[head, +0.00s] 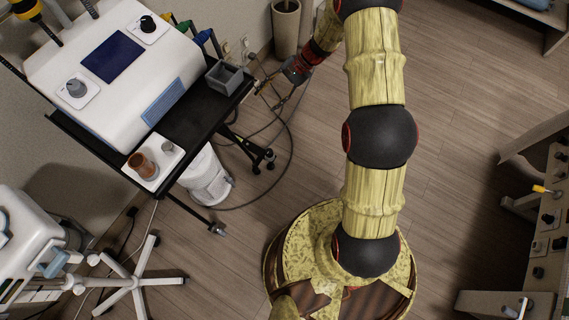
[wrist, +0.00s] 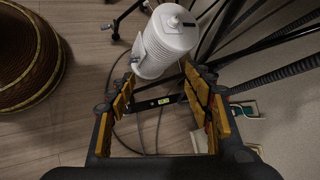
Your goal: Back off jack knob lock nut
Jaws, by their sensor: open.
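No part that I can name for certain as the jack knob lock nut shows. On the black cart (head: 195,137), a white machine (head: 110,70) carries a grey knob (head: 76,88) and a black knob (head: 147,23), each on a white plate. A copper-brown ribbed cylinder (head: 142,165) and a small grey cylinder (head: 167,146) stand on another white plate at the cart's front corner. My gripper (head: 268,97) is open and empty, right of the cart's grey open box (head: 224,77). In the wrist view its spread fingers (wrist: 160,76) hold nothing.
A white canister (head: 207,178) stands on the floor by the cart; it also shows beyond my fingers in the wrist view (wrist: 165,42). Cables cross the floor below my gripper. A white wheeled stand (head: 133,282) is at lower left, a panelled bench (head: 545,215) at right.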

